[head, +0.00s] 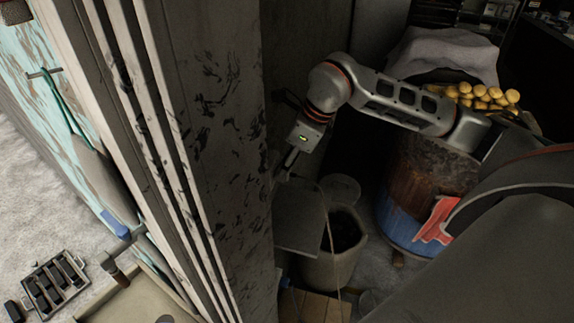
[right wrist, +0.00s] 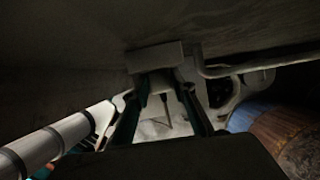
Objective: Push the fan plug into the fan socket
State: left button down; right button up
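My right gripper (head: 284,172) reaches in from the right to the edge of the dark scuffed wall in the head view. In the right wrist view its two dark fingers (right wrist: 161,88) stand on either side of a small pale block, which looks like the fan plug (right wrist: 159,82), and seem to hold it. The plug sits right under a grey box, which may be the fan socket (right wrist: 155,57). I cannot tell whether the plug is inside it. A thin dark strand, perhaps its cord, hangs below. The socket is not clear in the head view. My left gripper is not in view.
The dark wall (head: 220,130) stands close left of the gripper. Below are a bin (head: 335,265) and a grey panel (head: 298,225).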

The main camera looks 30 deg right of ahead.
jog(key=o, duration=0.3)
jog(key=shift+o, duration=0.2)
jog(key=v, duration=1.2)
jog(key=shift+a, duration=0.1)
